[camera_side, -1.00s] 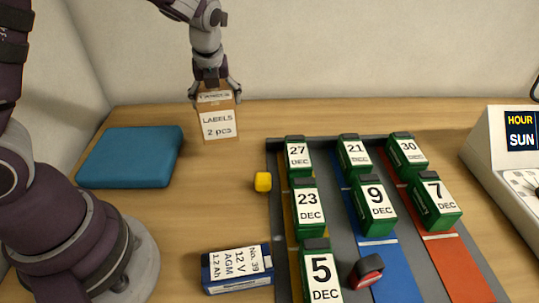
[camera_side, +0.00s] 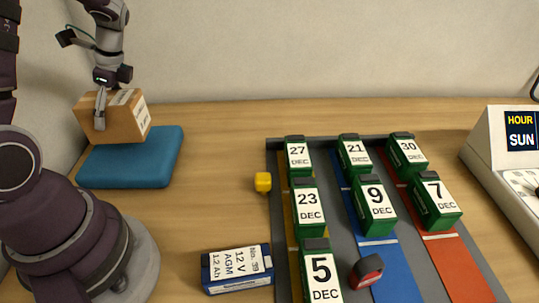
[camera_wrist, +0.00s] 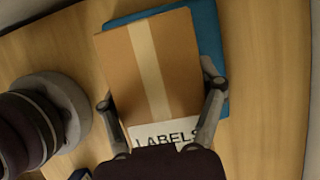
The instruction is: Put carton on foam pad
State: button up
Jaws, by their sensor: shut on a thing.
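The carton (camera_side: 113,118) is a brown box with a white label, and in the side view it is over the back left part of the blue foam pad (camera_side: 130,167). My gripper (camera_side: 100,108) is shut on the carton from above, with a finger along its near side. In the wrist view the carton (camera_wrist: 156,68) sits between both fingers (camera_wrist: 160,108), with its tape strip and the word LABELS showing. The pad (camera_wrist: 210,20) shows past its top and right edges there. I cannot tell whether the carton's underside touches the pad.
A grey tray (camera_side: 344,255) with coloured lanes holds several green dated batteries. A blue battery (camera_side: 238,270) and a small yellow block (camera_side: 263,182) lie left of it. A white device with a screen (camera_side: 510,150) stands at the right. The back middle table is clear.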

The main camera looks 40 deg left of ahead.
aim_at(116, 127)
jog(key=shift+f, duration=1.85)
jog(key=o, duration=1.2)
jog(key=shift+f, duration=0.1)
jog(key=v, duration=1.1)
jog(key=shift+w+r, duration=0.1)
jog(key=shift+r, duration=0.15)
jog(key=shift+d+r, duration=0.25)
jog(key=shift+r, duration=0.05)
jog(key=d+n+t+h, duration=0.1)
jog(key=d+n+t, duration=0.2)
jog(key=d, duration=0.2)
jog(key=s+d+r+n+t+h, duration=0.1)
jog(key=d+n+t, duration=0.2)
jog(key=d, duration=0.3)
jog(key=d+r+n+t+h, duration=0.1)
jog(key=d+n+t, duration=0.1)
jog(key=d, duration=0.4)
jog(key=shift+s+d+r+n+t, duration=0.15)
jog(key=shift+s+n+t, duration=0.25)
jog(key=shift+n, duration=0.1)
